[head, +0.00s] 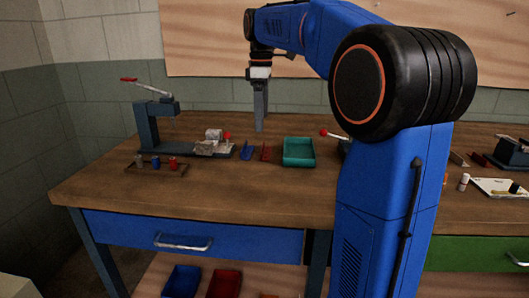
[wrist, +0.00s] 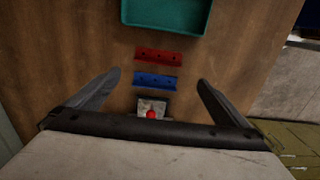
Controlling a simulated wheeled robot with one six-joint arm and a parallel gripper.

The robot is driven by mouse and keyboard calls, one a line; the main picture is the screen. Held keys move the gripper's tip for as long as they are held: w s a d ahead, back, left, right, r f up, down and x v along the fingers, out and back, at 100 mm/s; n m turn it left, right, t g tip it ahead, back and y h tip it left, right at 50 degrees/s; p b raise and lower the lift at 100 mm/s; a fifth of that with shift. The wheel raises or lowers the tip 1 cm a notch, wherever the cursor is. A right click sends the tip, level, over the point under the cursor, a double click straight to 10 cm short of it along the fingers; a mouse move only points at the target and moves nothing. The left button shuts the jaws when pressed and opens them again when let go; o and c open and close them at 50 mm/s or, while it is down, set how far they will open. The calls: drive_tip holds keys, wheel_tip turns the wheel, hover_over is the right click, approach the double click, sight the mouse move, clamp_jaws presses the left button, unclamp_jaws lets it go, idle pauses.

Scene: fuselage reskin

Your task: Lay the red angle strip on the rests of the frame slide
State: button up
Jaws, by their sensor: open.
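The red angle strip (head: 266,153) lies on the bench between the blue angle strip (head: 246,152) and the teal tray. In the wrist view the red strip (wrist: 158,56) shows a row of holes and lies just beyond the blue strip (wrist: 155,80). What looks like the frame slide (head: 212,148) is a pale metal piece on the dark press base, with a red knob (head: 228,136). Part of it shows in the wrist view (wrist: 145,103); its rests are not clear. My gripper (head: 260,129) is open and empty above the strips, pointing down. Its fingers (wrist: 160,76) spread either side of the blue strip.
The teal tray (head: 299,163) stands right of the strips. A press (head: 149,127) with a red-tipped lever rises at the left. A small tray (head: 156,171) with several coloured pieces sits in front of it. The front of the bench is clear. My arm hides part of the right side.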

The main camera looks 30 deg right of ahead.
approach(266, 150)
drive_tip(key=shift+s+a+f, duration=0.25)
drive_tip(key=shift+s+a, duration=0.1)
drive_tip(key=shift+a, duration=0.25)
drive_tip(key=shift+s+a+f, duration=0.25)
drive_tip(key=shift+s+a, duration=0.05)
drive_tip(key=shift+a, duration=0.25)
drive_tip(key=shift+w+d+f, duration=0.1)
drive_tip(key=shift+d+f, duration=0.05)
drive_tip(key=shift+f, duration=1.15)
drive_tip(key=shift+d+f, duration=0.1)
drive_tip(key=shift+f, duration=1.2)
drive_tip(key=shift+c, duration=0.6)
drive_tip(key=c, duration=0.8)
